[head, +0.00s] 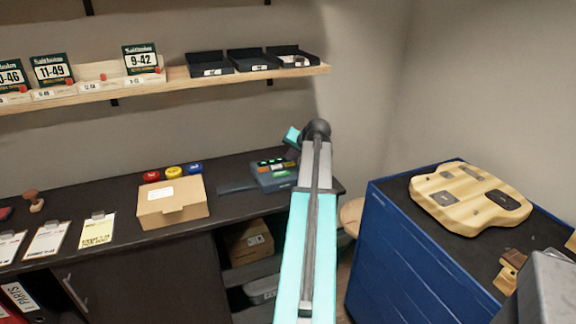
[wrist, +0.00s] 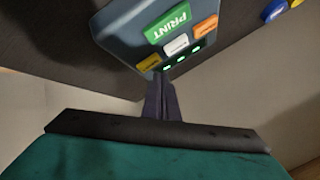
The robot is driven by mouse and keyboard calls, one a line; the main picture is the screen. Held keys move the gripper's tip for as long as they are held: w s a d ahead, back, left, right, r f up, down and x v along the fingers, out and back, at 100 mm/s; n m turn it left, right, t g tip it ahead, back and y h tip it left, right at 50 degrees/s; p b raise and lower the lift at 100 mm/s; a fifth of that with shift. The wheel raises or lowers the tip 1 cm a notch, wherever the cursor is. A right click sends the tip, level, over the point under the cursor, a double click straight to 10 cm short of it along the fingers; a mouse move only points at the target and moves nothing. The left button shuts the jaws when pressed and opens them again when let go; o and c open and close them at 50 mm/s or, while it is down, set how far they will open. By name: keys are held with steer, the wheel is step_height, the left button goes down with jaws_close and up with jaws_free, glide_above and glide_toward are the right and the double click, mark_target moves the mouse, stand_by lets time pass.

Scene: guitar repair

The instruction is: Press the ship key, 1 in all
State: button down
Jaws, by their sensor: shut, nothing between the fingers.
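A blue-grey key device (head: 275,182) stands at the right end of the dark counter. In the wrist view it (wrist: 118,28) fills the upper middle, upside down. It has a large green PRINT key (wrist: 167,24), a white key (wrist: 176,44), an orange key (wrist: 206,27) and a yellow-orange key (wrist: 149,62). The small key labels are too blurred to read, so I cannot tell which is the ship key. My gripper (wrist: 160,82) is shut and empty, its tips close to the device's lit edge by the white and yellow-orange keys. Contact cannot be told. My arm hides part of the head view.
A cardboard box (head: 172,207) stands left of the device, with red, yellow and blue round buttons (head: 173,172) behind it. A wooden shelf (head: 180,82) with black trays hangs above. A blue cabinet (head: 400,245) bearing a guitar body (head: 452,190) stands at the right.

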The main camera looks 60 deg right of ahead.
steer(key=shift+f, duration=0.2)
steer(key=shift+s+f, duration=0.1)
steer(key=shift+f, duration=0.15)
steer(key=shift+f+b, duration=0.3)
steer(key=shift+f, duration=0.1)
stand_by(1.1)
steer(key=shift+r, duration=0.1)
steer(key=shift+r+p, duration=0.55)
steer(key=shift+r, duration=0.2)
stand_by(0.4)
step_height(320, 180, up, 5)
steer(key=p, duration=0.3)
stand_by(0.4)
steer(key=shift+r, duration=0.1)
stand_by(0.7)
